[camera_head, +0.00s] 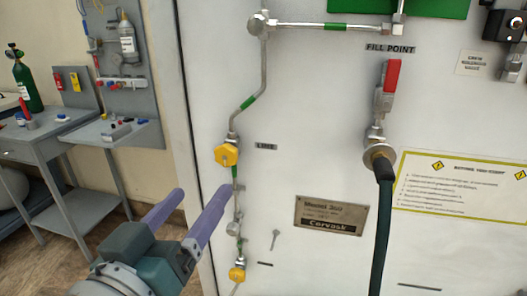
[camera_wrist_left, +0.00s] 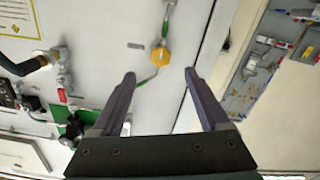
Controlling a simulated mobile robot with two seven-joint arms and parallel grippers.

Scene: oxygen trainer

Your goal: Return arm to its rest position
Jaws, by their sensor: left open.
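My left gripper (camera_head: 195,208) is in the lower left of the head view, in front of the white panel (camera_head: 300,105). Its two purple fingers are apart with nothing between them. The left wrist view also shows the open gripper (camera_wrist_left: 160,78), with the panel behind it. The upper yellow valve knob (camera_head: 226,155) is above and right of the fingertips, apart from them; it also shows in the left wrist view (camera_wrist_left: 161,56). A lower yellow knob (camera_head: 237,274) is right of the gripper. My right gripper is not in view.
A dark hose (camera_head: 383,230) hangs from the fill point fitting, below a red-handled valve (camera_head: 390,80). Metal pipes run up the panel. A grey bench (camera_head: 45,140) with a green cylinder (camera_head: 26,80) stands at the left. Some open floor (camera_head: 110,225) shows left of the panel.

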